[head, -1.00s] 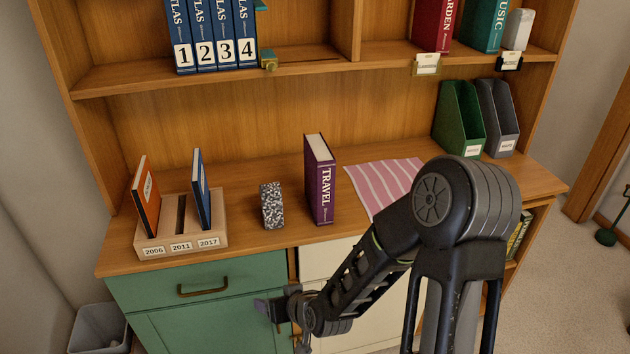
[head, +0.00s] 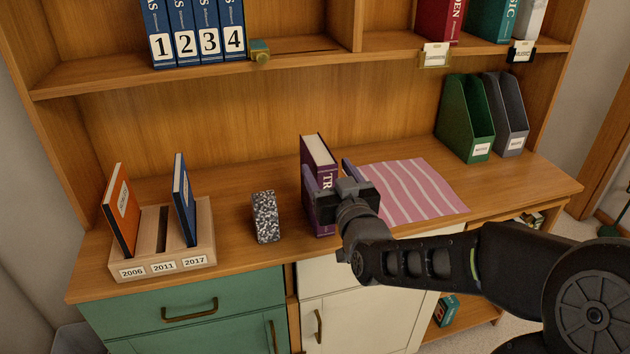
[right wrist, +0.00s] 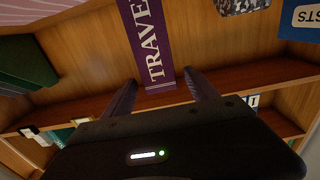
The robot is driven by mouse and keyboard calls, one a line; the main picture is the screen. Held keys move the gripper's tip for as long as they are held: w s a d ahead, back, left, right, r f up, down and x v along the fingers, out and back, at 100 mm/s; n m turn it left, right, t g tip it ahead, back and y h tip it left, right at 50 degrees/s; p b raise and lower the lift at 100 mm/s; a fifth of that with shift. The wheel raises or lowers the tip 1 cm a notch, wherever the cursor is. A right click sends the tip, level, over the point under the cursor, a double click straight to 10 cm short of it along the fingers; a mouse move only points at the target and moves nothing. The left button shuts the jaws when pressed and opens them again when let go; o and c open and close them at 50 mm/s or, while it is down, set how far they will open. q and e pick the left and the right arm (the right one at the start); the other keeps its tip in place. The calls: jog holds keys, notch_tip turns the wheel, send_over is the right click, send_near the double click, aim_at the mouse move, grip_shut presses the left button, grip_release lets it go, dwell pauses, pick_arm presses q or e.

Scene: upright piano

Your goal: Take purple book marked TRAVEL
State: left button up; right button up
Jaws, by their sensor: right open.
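The purple book marked TRAVEL (head: 319,151) stands upright on the wooden desktop, partly hidden behind my right gripper in the head view. Its purple spine with white lettering shows in the right wrist view (right wrist: 151,40). My right gripper (head: 328,175) is open in front of the book, with one finger toward each side of it. In the right wrist view the spine lies ahead of the gap between the fingers (right wrist: 160,90). I cannot tell whether the fingers touch the book. My left gripper is not in view.
A speckled block (head: 265,216) stands just left of the book. A pink striped cloth (head: 420,190) lies to its right. A wooden holder (head: 150,262) with orange and blue books is at the left. Green (head: 462,115) and grey (head: 508,115) file holders stand back right. A shelf (head: 300,62) runs above.

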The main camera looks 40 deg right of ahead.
aim_at(318, 153)
jog(key=shift+s, duration=0.1)
jog(key=shift+p+x, duration=0.45)
jog(key=shift+x, duration=0.65)
jog(key=shift+w, duration=0.25)
jog(key=shift+d, duration=0.1)
jog(key=p+x, duration=0.1)
jog(key=x, duration=0.4)
jog(key=shift+w, duration=0.1)
jog(key=shift+c, duration=0.2)
grip_shut()
